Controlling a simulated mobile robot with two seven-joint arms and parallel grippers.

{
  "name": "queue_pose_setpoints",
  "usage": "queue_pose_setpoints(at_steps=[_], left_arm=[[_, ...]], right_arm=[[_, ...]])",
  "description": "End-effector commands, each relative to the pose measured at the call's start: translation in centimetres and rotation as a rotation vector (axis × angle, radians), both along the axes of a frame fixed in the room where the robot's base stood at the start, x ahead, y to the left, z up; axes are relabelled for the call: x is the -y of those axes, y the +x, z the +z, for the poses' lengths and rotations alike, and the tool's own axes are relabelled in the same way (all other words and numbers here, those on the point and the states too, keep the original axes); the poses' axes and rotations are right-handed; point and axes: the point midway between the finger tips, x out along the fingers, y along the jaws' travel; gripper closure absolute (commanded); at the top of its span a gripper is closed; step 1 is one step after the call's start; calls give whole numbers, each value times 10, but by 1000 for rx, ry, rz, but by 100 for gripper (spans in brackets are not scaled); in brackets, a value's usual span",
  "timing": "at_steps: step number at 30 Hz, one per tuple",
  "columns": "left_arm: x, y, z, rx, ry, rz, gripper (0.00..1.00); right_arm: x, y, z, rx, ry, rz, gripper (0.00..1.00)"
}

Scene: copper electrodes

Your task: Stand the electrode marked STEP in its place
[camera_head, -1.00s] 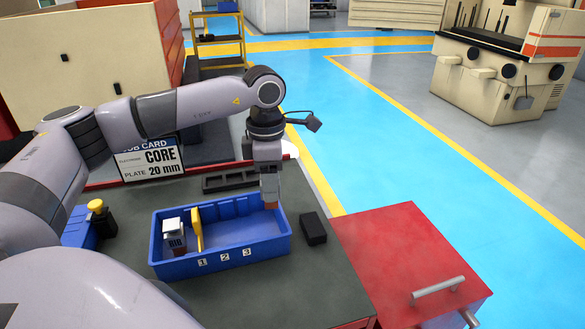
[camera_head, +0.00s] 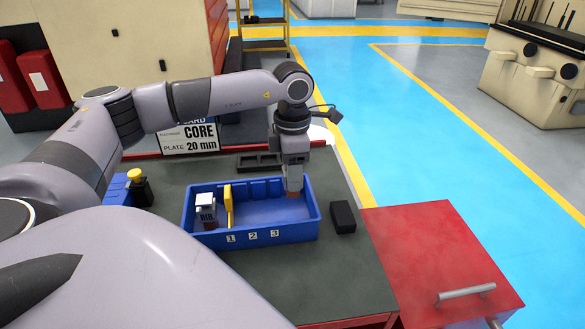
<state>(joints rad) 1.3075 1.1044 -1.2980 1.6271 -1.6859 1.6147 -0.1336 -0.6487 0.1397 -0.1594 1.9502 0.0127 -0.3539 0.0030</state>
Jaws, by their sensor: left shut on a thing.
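A blue tray (camera_head: 275,237) with label plates 1, 2 and 3 on its front wall stands on the dark bench top. A silver-topped electrode marked RIB (camera_head: 205,209) stands in its left part, beside a yellow divider (camera_head: 228,205). My left gripper (camera_head: 293,181) points down over the tray's right end. It is shut on a copper-coloured electrode (camera_head: 292,193), of which only a small lower part shows. Its marking is hidden, and I cannot tell whether it touches the tray floor. No electrode marked STEP can be read. My right gripper is not in view.
A black block (camera_head: 343,217) lies right of the tray. A dark slotted holder (camera_head: 260,162) lies behind it, near a job card (camera_head: 190,138) reading CORE, plate 20 mm. A yellow-topped button box (camera_head: 138,187) stands left. A red cabinet (camera_head: 425,250) adjoins the bench at right.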

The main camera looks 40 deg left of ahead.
Motion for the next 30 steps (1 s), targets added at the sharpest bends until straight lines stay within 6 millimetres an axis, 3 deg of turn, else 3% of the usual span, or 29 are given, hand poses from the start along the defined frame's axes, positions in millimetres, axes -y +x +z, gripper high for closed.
queue_pose_setpoints(at_steps=[6, 15, 30], left_arm=[[0, 1, -29, 4, -2, 0, 100], [0, 1, -54, 4, -2, 0, 100], [0, 1, -59, 4, -1, 0, 100]], right_arm=[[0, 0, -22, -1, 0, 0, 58], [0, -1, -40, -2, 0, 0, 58], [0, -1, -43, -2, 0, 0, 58]])
